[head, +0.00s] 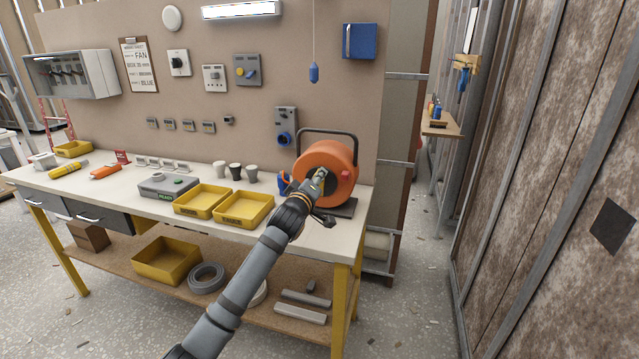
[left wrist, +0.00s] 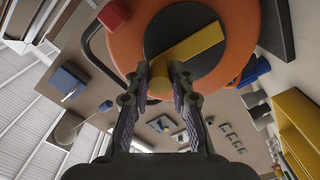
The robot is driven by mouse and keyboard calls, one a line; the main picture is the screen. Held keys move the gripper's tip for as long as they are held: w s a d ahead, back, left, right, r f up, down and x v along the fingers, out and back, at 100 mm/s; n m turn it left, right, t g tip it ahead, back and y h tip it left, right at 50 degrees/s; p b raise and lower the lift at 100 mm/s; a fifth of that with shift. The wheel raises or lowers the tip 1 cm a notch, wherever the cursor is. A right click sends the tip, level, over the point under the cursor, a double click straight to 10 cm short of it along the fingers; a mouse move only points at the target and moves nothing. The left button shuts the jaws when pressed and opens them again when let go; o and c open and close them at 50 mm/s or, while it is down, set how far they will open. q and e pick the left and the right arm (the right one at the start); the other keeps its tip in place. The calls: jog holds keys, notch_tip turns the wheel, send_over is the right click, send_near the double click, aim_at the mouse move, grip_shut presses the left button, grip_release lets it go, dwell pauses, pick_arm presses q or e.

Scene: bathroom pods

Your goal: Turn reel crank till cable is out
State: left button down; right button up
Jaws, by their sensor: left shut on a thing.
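The orange cable reel (head: 336,152) stands on the right end of the workbench in a dark frame with a carrying handle. In the left wrist view its orange drum (left wrist: 238,30) has a dark round hub. A yellow crank (left wrist: 192,45) lies across the hub, with its knob at the lower left end. My left gripper (head: 319,176) is at the reel's front face. In the left wrist view its fingertips (left wrist: 160,75) are shut on the crank's knob. A blue plug (head: 283,181) is at the reel's left side. My right gripper is not in view.
Two yellow trays (head: 243,208), several cups (head: 235,171) and a grey box (head: 168,186) stand on the workbench (head: 130,178) left of the reel. A blue pull handle (head: 313,74) hangs above the reel. Open floor (head: 425,290) lies to the right.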

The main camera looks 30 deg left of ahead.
pick_arm(q)
jog(key=shift+a+n, duration=0.15)
jog(key=shift+n, duration=0.25)
jog(key=c, duration=1.2)
grip_release()
jog(key=shift+o, duration=0.2)
jog(key=shift+s, duration=0.1)
jog(key=v, duration=1.2)
